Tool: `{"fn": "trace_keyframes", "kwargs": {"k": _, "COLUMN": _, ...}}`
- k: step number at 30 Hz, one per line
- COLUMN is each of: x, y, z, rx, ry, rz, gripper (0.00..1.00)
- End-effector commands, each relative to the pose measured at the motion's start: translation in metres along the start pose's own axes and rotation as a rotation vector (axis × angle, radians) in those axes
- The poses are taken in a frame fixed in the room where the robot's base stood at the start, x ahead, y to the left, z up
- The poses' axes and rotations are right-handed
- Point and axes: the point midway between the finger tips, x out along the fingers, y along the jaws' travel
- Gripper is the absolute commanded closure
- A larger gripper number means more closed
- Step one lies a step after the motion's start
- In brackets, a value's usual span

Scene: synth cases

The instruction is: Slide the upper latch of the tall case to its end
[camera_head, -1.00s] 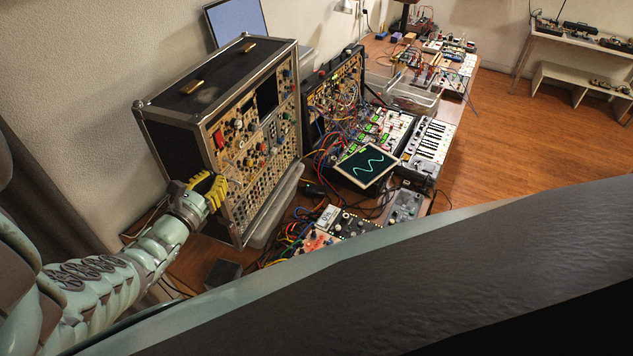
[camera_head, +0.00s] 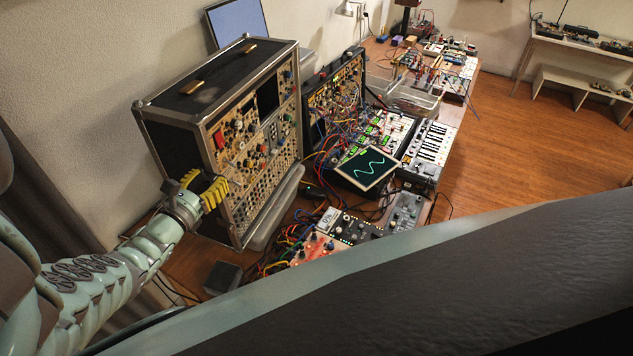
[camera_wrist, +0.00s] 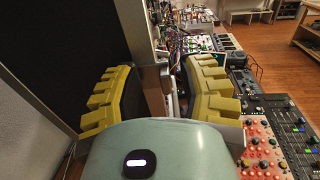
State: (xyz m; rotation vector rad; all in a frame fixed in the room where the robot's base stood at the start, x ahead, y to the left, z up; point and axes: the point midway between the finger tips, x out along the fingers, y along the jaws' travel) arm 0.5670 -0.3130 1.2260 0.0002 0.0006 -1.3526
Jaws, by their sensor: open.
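The tall case (camera_head: 168,138) is a black box with silver edges and a front full of knobs and jacks. It stands upright at the left of the bench. My gripper (camera_head: 204,187) has yellow ridged fingers and is at the case's near side, by the lower front edge. In the wrist view my gripper (camera_wrist: 160,88) is open, with a finger on each side of the case's pale edge strip. A brown and pale piece shows between the fingers. I cannot tell whether it is the upper latch, and I cannot make out the latch in the head view.
A screen with a green wave (camera_head: 367,168), a patch-cabled rack (camera_head: 335,97) and a keyboard (camera_head: 428,145) stand right of the case. A red-and-black panel (camera_head: 312,248) and loose cables lie in front. A wall is close behind the case.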

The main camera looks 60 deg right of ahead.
Motion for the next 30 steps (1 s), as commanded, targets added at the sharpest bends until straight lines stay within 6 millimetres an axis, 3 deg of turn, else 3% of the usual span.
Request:
{"fn": "trace_keyframes", "kwargs": {"k": 11, "x": -0.029, "y": 0.001, "z": 0.000, "rx": -0.004, "ry": 0.000, "rz": 0.004, "gripper": 0.61}}
{"fn": "trace_keyframes", "kwargs": {"k": 24, "x": -0.096, "y": 0.002, "z": -0.001, "rx": -0.001, "ry": 0.003, "rz": 0.006, "gripper": 0.61}}
{"fn": "trace_keyframes", "kwargs": {"k": 30, "x": -0.116, "y": 0.002, "z": 0.000, "rx": 0.002, "ry": 0.003, "rz": 0.004, "gripper": 0.61}}
